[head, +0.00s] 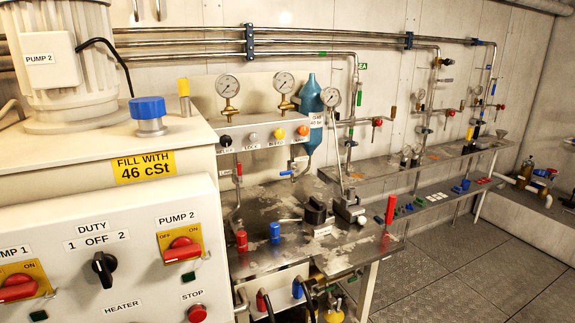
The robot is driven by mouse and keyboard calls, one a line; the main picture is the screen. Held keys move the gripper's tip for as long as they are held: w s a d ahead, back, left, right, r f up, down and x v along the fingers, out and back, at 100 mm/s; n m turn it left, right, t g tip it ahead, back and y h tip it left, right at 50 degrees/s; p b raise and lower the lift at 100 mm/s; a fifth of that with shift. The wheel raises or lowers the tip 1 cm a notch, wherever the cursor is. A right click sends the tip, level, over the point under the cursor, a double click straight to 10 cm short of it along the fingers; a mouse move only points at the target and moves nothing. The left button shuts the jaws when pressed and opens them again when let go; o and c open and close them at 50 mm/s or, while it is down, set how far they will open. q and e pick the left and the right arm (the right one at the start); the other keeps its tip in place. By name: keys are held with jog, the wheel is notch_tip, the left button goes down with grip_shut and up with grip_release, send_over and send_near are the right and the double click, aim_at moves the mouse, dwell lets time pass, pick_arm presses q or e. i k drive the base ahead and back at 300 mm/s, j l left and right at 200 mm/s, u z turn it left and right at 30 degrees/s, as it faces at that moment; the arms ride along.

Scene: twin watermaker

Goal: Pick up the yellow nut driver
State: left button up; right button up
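I cannot tell for sure which thing is the yellow nut driver. A yellow-topped upright piece (184,88) stands on the white cabinet top, behind a blue cap (148,108). A small yellow upright thing (470,133) shows on the far part of the long steel bench, too small to make out. Neither gripper is in view.
The white control cabinet (120,240) fills the left front. Gauges and pipes line the wall. The floor (480,265) at right is clear.

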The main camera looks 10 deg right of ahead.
aim_at(470, 131)
jog(key=i+l+z, duration=0.25)
jog(key=l+z, duration=0.2)
jog(key=i+l+z, duration=0.3)
jog(key=z, duration=0.2)
jog(key=i+l+z, duration=0.2)
jog(key=i+z, duration=0.25)
jog(key=i+l+z, duration=0.1)
jog(key=i+z, duration=0.15)
jog(key=z, duration=0.2)
jog(key=i+z, duration=0.3)
jog(key=i, duration=1.25)
jog(key=i+j+u, duration=0.1)
jog(key=i+u, duration=0.65)
jog(key=i+l+u, duration=0.15)
jog(key=i+u, duration=0.7)
jog(key=i, duration=1)
jog(key=j+z, duration=0.05)
